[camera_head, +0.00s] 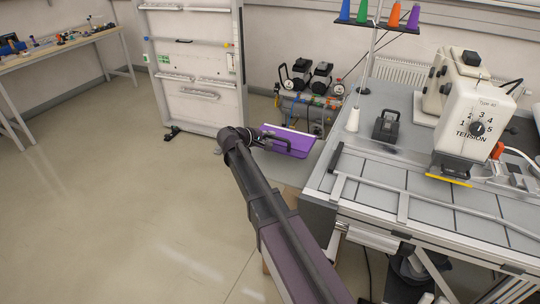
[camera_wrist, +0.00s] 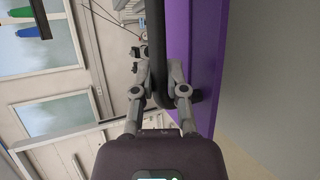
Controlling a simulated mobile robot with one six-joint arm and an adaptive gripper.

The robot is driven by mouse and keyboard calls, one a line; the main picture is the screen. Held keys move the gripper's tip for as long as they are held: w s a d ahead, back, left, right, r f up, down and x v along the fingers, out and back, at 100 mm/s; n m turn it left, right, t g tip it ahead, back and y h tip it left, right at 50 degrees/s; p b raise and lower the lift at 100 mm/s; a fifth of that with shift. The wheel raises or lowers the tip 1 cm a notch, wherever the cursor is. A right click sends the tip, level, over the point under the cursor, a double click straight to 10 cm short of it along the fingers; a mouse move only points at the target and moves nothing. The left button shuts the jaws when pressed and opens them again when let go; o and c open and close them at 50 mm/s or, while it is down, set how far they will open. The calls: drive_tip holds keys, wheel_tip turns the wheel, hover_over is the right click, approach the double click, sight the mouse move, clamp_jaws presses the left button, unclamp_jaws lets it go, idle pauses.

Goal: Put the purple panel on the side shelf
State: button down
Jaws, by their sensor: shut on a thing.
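The purple panel (camera_head: 288,143) hangs in the air left of the sewing table, with a pale upper edge and a dark handle on its left side. My gripper (camera_head: 264,138) is at that handle. In the wrist view, my gripper (camera_wrist: 158,88) is shut on the panel's black bar handle, and the purple panel (camera_wrist: 205,55) runs along the right of the fingers. I cannot tell for sure which surface is the side shelf. A brown surface (camera_head: 291,197) shows low beside the table, partly hidden by my arm.
The grey sewing table (camera_head: 420,185) fills the right, carrying a white sewing machine (camera_head: 477,118) and a thread stand with coloured cones. A compressor (camera_head: 306,88) stands behind the panel. A white rack (camera_head: 195,65) stands at the back. The floor at left is clear.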

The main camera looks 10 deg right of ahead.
drive_tip(key=shift+f+b, duration=0.7)
drive_tip(key=shift+f, duration=0.35)
drive_tip(key=shift+f, duration=0.1)
wheel_tip(320, 180, down, 4)
drive_tip(key=b, duration=0.3)
drive_tip(key=shift+r+b, duration=0.2)
drive_tip(key=shift+b, duration=0.2)
drive_tip(key=c, duration=0.7)
unclamp_jaws()
drive_tip(key=shift+p+v, duration=2.3)
drive_tip(key=shift+v, duration=3.75)
